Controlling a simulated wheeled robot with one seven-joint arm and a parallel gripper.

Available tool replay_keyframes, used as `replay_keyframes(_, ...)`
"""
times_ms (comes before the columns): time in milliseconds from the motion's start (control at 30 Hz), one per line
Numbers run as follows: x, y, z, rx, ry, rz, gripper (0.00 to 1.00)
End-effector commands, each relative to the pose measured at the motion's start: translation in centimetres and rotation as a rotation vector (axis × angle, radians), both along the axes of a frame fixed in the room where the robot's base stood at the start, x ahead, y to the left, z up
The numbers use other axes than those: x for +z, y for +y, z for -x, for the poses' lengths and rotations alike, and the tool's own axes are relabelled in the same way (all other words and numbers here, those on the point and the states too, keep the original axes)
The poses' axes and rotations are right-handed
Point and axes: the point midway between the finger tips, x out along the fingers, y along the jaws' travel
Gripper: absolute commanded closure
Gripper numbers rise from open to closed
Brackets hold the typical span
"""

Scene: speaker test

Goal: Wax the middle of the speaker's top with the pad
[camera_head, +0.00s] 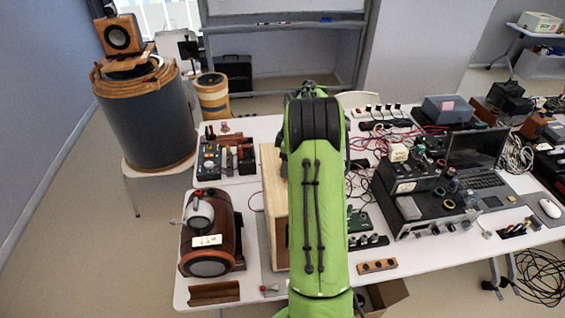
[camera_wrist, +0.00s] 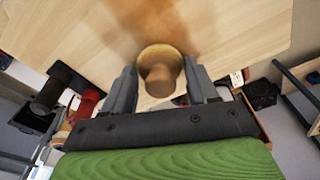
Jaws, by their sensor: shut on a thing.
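The speaker is a pale wooden box (camera_head: 271,190) in the middle of the white table in the head view, largely hidden behind my green arm. Its light wood top (camera_wrist: 65,35) fills the upper part of the wrist view. A darker brown smear shows on the top just beyond the pad. The pad (camera_wrist: 160,53) is round and tan with a brown knob. My gripper (camera_wrist: 160,82) is shut on the knob, one dark finger on each side. The pad is over the top; I cannot tell whether it touches. My gripper is hidden in the head view.
A brown rounded device (camera_head: 211,235) stands left of the speaker on the white table (camera_head: 262,128). Electronic boxes (camera_head: 428,205) and a laptop (camera_head: 478,155) crowd the right side. A large dark drum (camera_head: 148,118) stands at the back left.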

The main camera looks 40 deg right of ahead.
Motion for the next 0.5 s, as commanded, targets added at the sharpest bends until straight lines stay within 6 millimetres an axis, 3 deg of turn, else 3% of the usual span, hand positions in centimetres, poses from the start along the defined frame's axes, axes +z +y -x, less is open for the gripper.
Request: replay_keyframes(500, -0.2, -3.4, 2.3, -0.001, 0.001, 0.000, 0.66)
